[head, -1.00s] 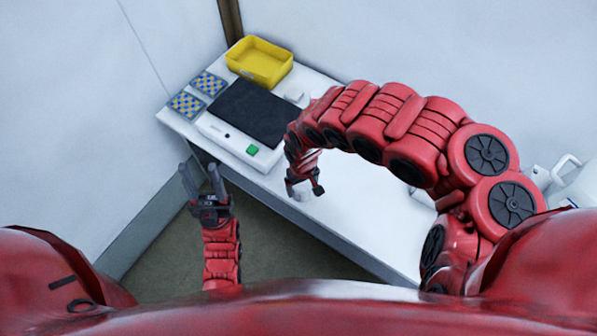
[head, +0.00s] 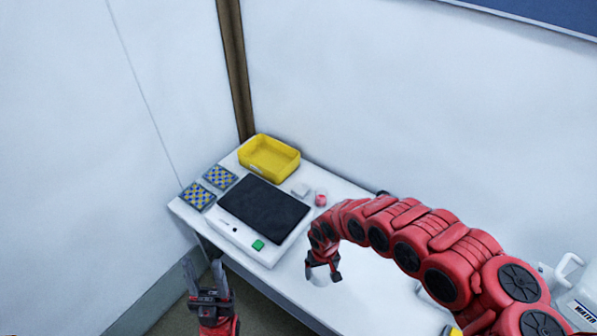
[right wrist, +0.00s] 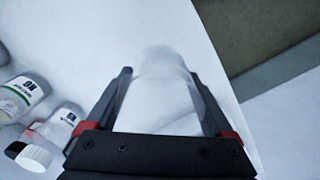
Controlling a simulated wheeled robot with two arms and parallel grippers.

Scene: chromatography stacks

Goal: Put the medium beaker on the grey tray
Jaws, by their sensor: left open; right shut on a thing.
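A clear glass beaker (right wrist: 160,88) stands between the two fingers of my right gripper (right wrist: 165,98), which is shut on it. In the head view this beaker (head: 317,273) shows only faintly at the right gripper (head: 323,274), over the front part of the white table. I cannot judge its size or whether it touches the table. My left gripper (head: 205,274) is open and empty, in front of the table's left part and off the table. I cannot make out a grey tray in either view.
A white device with a black top (head: 264,208) sits left of my right gripper. A small pink-topped item (head: 320,198) stands at the back. Bottles (right wrist: 20,95) lie left in the wrist view.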

